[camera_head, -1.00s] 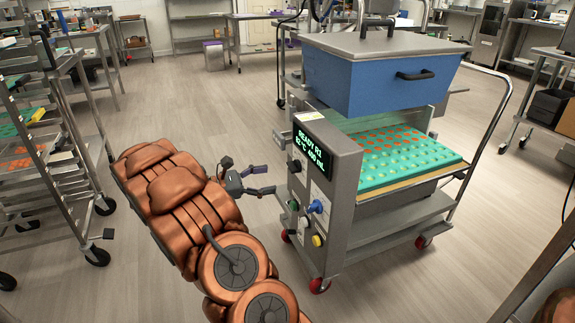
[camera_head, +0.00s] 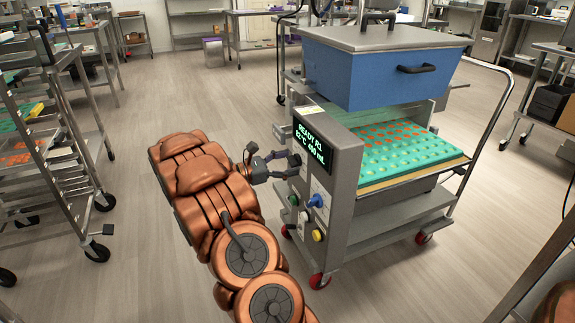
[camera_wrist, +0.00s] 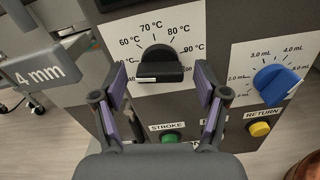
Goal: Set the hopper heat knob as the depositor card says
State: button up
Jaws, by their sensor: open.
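The hopper heat knob (camera_wrist: 160,66) is black, on a white dial with marks including 60, 70, 80 and 90 °C. A small white mark shows at its lower left edge; I cannot tell which value it points to. My gripper (camera_wrist: 161,76) is open, with one finger to each side of the knob. Contact is not clear. In the head view my gripper (camera_head: 288,166) is at the left side of the depositor's control box (camera_head: 342,190), hiding the knob. A pale card-like label (camera_head: 313,109) lies on the box top, unreadable.
A blue knob (camera_wrist: 277,84) with mL marks sits to the right. A green STROKE button (camera_wrist: 171,138) and yellow RETURN button (camera_wrist: 259,129) are below. A "4 mm" plate (camera_wrist: 41,74) juts out at left. A tray rack (camera_head: 75,160) stands left; floor between is clear.

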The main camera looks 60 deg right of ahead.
jog(key=c, duration=1.2)
jog(key=shift+o, duration=0.2)
jog(key=shift+m, duration=0.3)
